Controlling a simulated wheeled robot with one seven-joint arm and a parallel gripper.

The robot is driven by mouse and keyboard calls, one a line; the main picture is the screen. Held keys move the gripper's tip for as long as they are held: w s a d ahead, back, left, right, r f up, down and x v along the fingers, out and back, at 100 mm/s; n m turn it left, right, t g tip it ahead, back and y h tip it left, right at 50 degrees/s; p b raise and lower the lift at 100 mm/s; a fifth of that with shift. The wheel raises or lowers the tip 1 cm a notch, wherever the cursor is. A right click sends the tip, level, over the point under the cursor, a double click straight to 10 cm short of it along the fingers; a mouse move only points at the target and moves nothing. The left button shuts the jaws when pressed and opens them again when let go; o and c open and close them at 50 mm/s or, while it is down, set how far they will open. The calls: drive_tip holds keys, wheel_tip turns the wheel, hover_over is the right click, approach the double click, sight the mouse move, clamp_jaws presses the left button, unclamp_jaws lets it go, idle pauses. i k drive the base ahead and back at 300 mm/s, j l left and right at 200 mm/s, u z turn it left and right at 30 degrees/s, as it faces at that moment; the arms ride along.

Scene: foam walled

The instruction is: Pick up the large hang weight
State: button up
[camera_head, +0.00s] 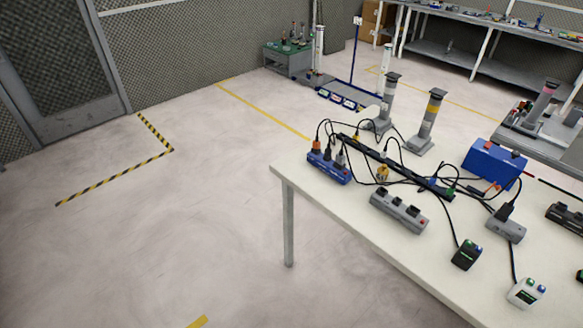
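I cannot pick out a large hang weight with certainty in the head view. A small yellow object (382,173) sits among the cables on the white table (330,210), too small to identify. Several slim dark upright items stand on a green-topped cart (287,62) far off against the back wall, also too small to identify. My gripper is not in view.
The table holds a blue power strip (328,167), a grey power strip (399,211), a blue box (493,165) and loose cables. A shelf rack (480,50) lines the back right. The floor at left is clear.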

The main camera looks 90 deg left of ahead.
sight(381, 174)
drive_tip(key=u, duration=2.45)
drive_tip(key=i+l+u, duration=0.2)
drive_tip(key=i+u, duration=0.25)
drive_tip(key=i+l+u, duration=0.45)
drive_tip(key=i, duration=0.2)
drive_tip(key=i+l+u, duration=0.45)
